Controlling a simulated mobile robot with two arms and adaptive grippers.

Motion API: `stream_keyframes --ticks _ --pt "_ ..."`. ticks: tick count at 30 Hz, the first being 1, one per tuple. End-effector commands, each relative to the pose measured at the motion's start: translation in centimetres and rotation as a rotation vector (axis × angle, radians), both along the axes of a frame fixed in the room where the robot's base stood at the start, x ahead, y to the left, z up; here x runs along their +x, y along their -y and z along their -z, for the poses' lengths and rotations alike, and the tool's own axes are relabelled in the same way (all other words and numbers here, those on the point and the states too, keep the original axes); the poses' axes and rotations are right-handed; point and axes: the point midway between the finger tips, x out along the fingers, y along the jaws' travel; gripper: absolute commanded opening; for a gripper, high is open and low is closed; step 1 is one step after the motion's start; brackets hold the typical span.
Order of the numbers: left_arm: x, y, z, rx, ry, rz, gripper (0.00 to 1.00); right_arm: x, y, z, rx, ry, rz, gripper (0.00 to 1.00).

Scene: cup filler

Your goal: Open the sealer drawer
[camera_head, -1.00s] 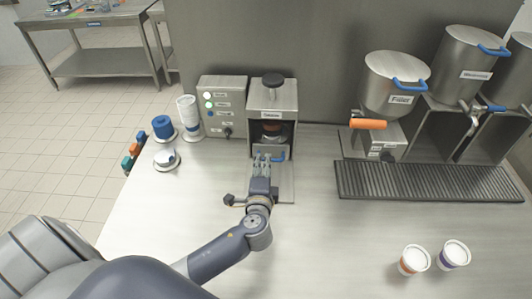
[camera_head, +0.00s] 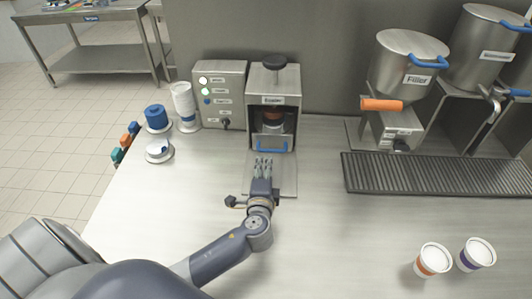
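The sealer (camera_head: 288,98) is a grey steel box with a black knob on top. A cup with an orange-brown band (camera_head: 272,122) stands inside its front opening. The blue drawer handle (camera_head: 272,149) is low on the sealer's front, and the drawer looks shut. My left gripper (camera_head: 264,160) is just in front of and below the handle, pointing at the sealer, over the base plate. Its fingers hold nothing that I can see. How far they are apart is unclear. Whether they touch the handle is hard to tell. My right gripper is not in view.
A control box (camera_head: 220,95) stands left of the sealer, with a stack of white cups (camera_head: 184,105) and a blue item (camera_head: 155,115) beyond. The filler (camera_head: 408,65) and drip grate (camera_head: 435,175) are right. The middle counter is clear.

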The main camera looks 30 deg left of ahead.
Motion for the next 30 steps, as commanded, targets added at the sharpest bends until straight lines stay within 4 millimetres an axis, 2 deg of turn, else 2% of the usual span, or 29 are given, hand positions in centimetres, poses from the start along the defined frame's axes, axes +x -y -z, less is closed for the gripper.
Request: stream_keyframes --ticks 12,18,24,30 --pt "5.7 -2.8 1.0 0.002 0.001 -0.002 0.31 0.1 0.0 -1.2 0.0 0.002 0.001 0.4" --pt "7.8 -3.8 1.7 0.002 0.0 -0.001 0.31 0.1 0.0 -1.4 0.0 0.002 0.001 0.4" --pt "8.8 -4.3 1.9 0.001 0.001 -0.001 0.31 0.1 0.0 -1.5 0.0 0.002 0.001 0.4" --pt "9.0 -4.4 2.0 0.0 0.0 0.0 0.31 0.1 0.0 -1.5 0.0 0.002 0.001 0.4"
